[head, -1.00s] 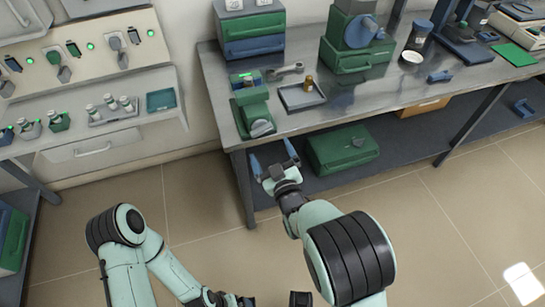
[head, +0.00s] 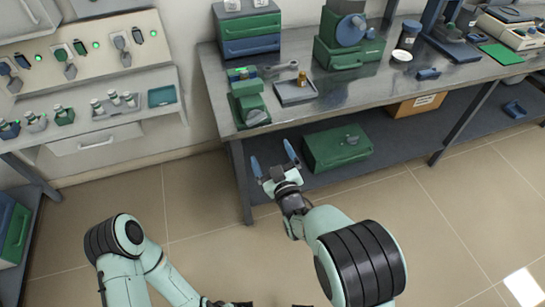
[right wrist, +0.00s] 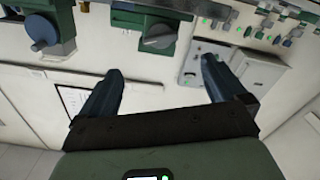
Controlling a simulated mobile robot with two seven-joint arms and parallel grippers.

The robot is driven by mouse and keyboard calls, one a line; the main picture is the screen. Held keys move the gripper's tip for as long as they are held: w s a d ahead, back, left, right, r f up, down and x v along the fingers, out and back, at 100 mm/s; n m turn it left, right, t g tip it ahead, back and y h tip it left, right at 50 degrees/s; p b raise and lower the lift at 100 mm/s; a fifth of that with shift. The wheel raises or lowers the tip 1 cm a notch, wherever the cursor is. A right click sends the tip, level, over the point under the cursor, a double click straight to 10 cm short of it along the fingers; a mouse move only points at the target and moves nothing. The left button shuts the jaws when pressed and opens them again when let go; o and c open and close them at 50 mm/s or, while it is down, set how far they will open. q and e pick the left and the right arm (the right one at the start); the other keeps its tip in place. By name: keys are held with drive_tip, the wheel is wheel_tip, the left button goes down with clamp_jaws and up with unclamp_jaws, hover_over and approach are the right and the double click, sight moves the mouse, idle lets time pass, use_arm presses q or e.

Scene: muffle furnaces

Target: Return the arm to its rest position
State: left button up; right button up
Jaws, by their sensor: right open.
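My right gripper (head: 273,158) is open, with nothing between its two blue fingers. In the head view it shows in front of the bench's left end, beside the green box on the lower shelf. In the right wrist view its fingers (right wrist: 160,72) are spread wide and empty, with a pale panel with knobs and small green lights beyond them. My right arm (head: 360,262) comes up from the bottom. My left arm (head: 125,250) is bent at the lower left. Its far end runs down to the bottom edge, where dark parts are cut off, so the left gripper's state is unclear.
The metal bench (head: 350,100) holds a dark tray (head: 296,92), green devices and drawers. A green box (head: 337,146) and a cardboard box (head: 416,105) are on its lower shelf. A white wall unit (head: 100,130) stands left. Tiled floor (head: 460,215) is clear at right.

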idle(0.3)
drive_tip(key=s+d+f+m+g+h, duration=0.1)
drive_tip(key=s+d+f+m+g, duration=0.2)
drive_tip(key=f, duration=0.6)
drive_tip(key=s+d+f+m+g+h, duration=0.1)
drive_tip(key=s+d+f+g+h, duration=0.15)
drive_tip(key=s+d+f, duration=0.55)
drive_tip(key=s+d+f+m+g+h, duration=0.15)
drive_tip(key=f+g, duration=0.25)
drive_tip(key=f, duration=0.7)
drive_tip(key=s+f+m+g+y, duration=0.25)
drive_tip(key=s+f+g, duration=0.2)
drive_tip(key=s, duration=0.75)
drive_tip(key=s+f+m+g+y, duration=0.1)
drive_tip(key=s+f+m+g, duration=0.3)
drive_tip(key=s, duration=0.9)
use_arm(q)
wheel_tip(320, 180, up, 13)
drive_tip(key=g+p, duration=0.1)
drive_tip(key=p, duration=1.3)
drive_tip(key=shift+s+d+r, duration=0.15)
drive_tip(key=shift+d+r, duration=0.05)
use_arm(e)
wheel_tip(320, 180, up, 13)
drive_tip(key=shift+w, duration=0.3)
drive_tip(key=shift+d+f+h, duration=0.1)
drive_tip(key=shift+f+h, duration=0.05)
drive_tip(key=shift+h, duration=0.1)
